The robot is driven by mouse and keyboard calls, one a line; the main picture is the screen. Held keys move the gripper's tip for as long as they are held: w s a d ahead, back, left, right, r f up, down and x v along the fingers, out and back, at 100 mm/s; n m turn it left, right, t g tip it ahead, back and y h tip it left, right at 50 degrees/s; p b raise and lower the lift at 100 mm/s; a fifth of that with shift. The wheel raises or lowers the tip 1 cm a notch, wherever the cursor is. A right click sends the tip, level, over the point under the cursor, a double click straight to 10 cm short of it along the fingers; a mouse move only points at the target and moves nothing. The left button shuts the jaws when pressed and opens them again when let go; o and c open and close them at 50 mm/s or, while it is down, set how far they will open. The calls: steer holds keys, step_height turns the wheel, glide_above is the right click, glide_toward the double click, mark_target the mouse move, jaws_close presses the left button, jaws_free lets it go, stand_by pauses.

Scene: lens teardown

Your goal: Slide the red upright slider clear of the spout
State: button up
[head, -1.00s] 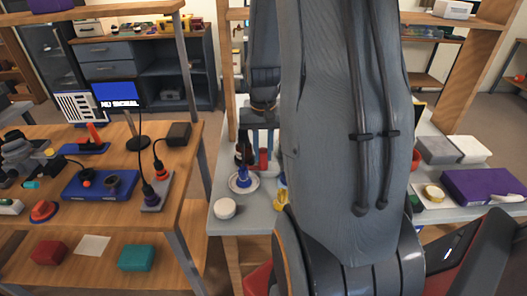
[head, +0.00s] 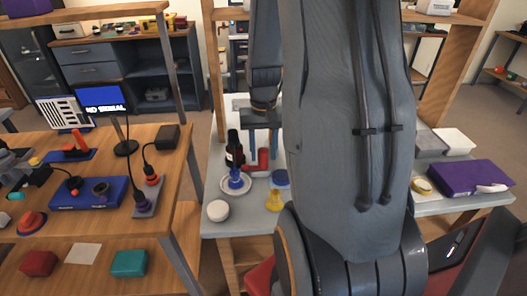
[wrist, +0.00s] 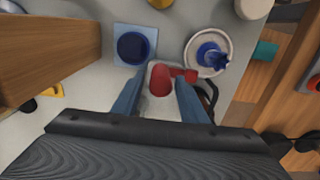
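A red upright piece (head: 263,158) with a low red arm reaching left stands on the grey table; it also shows in the wrist view (wrist: 160,80) on a pale base. My gripper (head: 261,145) is above it, pointing down. In the wrist view its blue fingers (wrist: 159,84) are apart on either side of the red piece, with small gaps. The red arm ends beside a white dish (wrist: 198,69) with a blue, spout-like part (wrist: 211,54), also in the head view (head: 235,180). Whether they touch cannot be told.
A dark bottle (head: 233,148) stands behind the dish. A blue round piece (head: 281,178), a yellow piece (head: 274,200) and a white round one (head: 218,210) are nearby. A wooden post (wrist: 45,55) is close in the wrist view.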

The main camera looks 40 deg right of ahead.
step_height(320, 180, up, 8)
steer(key=shift+f+b, duration=0.1)
steer(key=shift+b, duration=0.35)
stand_by(0.4)
steer(key=s+a+f+n, duration=0.1)
steer(key=s+a+n, duration=0.2)
steer(key=a, duration=0.7)
steer(key=s+a+f+n, duration=0.1)
steer(key=s+a+n, duration=0.2)
steer(key=a, duration=0.7)
steer(key=shift+s+a+f+n+t, duration=0.3)
steer(key=shift+s+a+f, duration=0.05)
steer(key=shift+s, duration=0.5)
